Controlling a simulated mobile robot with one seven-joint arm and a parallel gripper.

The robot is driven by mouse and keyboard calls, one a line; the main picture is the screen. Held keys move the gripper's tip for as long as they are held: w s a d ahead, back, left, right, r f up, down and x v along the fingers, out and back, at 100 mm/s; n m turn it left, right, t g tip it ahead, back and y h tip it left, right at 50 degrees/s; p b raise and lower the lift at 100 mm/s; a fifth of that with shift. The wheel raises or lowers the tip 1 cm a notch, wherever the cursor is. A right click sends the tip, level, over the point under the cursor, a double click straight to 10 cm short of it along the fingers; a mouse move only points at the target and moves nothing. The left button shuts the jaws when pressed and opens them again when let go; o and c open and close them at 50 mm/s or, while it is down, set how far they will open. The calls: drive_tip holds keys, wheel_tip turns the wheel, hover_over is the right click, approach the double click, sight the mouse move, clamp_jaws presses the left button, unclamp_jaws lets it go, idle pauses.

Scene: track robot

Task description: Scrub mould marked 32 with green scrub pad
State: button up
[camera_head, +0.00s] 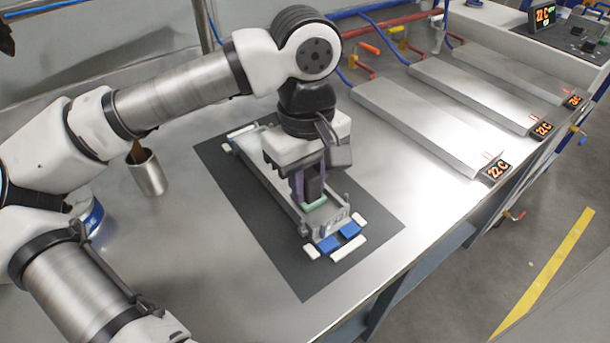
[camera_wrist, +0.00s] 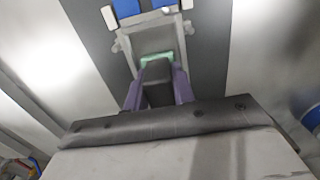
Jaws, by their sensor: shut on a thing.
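A grey mould (camera_head: 268,190) lies on a dark mat (camera_head: 300,277) on the steel bench. It has white and blue blocks at its near end, and part of it shows in the wrist view (camera_wrist: 156,42). I cannot read a number 32 on it. My gripper (camera_head: 312,200) points down over the mould's near half, its purple fingers shut on a dark handle. Under the handle is the green scrub pad (camera_head: 317,204), low inside the mould. The pad's green edge also shows in the wrist view (camera_wrist: 158,57). Whether the pad touches the mould floor is hidden.
A metal cup (camera_head: 149,174) with a brown tool stands left of the mat. Several flat steel plates (camera_head: 420,125) with 22 C displays lie at the right, with red and blue hoses behind. Bare bench lies between mat and plates.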

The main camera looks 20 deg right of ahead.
drive_tip(key=shift+s+d, duration=0.25)
drive_tip(key=shift+s, duration=1.05)
drive_tip(key=shift+f, duration=0.1)
drive_tip(key=shift+w, duration=0.1)
drive_tip(key=shift+w+a+b, duration=0.25)
drive_tip(key=shift+w+b, duration=0.15)
drive_tip(key=shift+w, duration=0.85)
drive_tip(key=shift+w, duration=0.15)
drive_tip(key=shift+w+a, duration=0.25)
drive_tip(key=shift+w, duration=0.9)
drive_tip(key=shift+w+a+f+b, duration=0.15)
drive_tip(key=shift+w+b, duration=0.1)
drive_tip(key=shift+w, duration=0.4)
drive_tip(key=shift+w+a+b, duration=0.15)
drive_tip(key=shift+w+b, duration=0.05)
drive_tip(key=shift+w, duration=0.4)
